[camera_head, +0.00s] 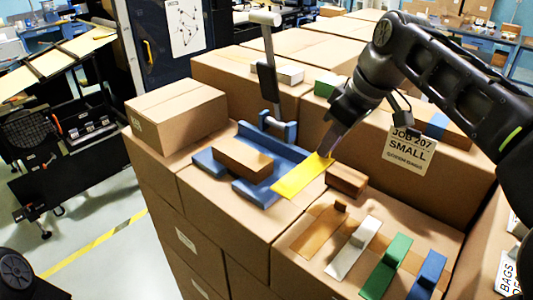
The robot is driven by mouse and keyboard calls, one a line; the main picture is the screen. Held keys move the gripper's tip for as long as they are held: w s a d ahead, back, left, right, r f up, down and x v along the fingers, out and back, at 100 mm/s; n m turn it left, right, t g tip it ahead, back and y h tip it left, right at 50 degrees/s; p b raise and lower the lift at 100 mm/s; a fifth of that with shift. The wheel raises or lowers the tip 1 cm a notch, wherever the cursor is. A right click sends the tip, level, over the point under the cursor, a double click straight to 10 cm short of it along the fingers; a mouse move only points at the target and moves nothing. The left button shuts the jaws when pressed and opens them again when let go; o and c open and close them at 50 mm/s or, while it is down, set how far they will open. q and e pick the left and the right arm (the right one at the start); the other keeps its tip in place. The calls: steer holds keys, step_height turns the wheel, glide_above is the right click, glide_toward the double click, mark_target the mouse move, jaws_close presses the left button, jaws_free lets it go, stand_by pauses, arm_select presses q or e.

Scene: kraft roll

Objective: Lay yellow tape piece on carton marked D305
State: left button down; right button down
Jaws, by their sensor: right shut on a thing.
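A flat yellow tape piece (300,178) slants down to the left from my right gripper (328,152). My right gripper is shut on its upper right end. The strip is above the gap between a blue holder (262,200) and a small brown block (346,180); I cannot tell whether it touches the carton below. No marking D305 is readable on any carton. My left gripper is not in view.
A brown block (243,160) lies on the blue holder. Tan, white (353,247), green (387,268) and blue (427,276) pieces lie on the front carton. A JOB 207 SMALL sign (410,149) hangs behind. A closed carton (178,110) stands left.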

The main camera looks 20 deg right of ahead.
mark_target(330, 160)
steer(key=shift+r, duration=0.15)
steer(key=shift+s+a+r, duration=0.1)
steer(key=shift+s+a, duration=0.05)
steer(key=shift+s, duration=0.05)
steer(key=shift+f, duration=2.95)
steer(key=shift+f+p, duration=0.1)
steer(key=shift+p, duration=0.2)
step_height(330, 160, down, 4)
steer(key=shift+r+p, duration=0.1)
steer(key=shift+p, duration=0.25)
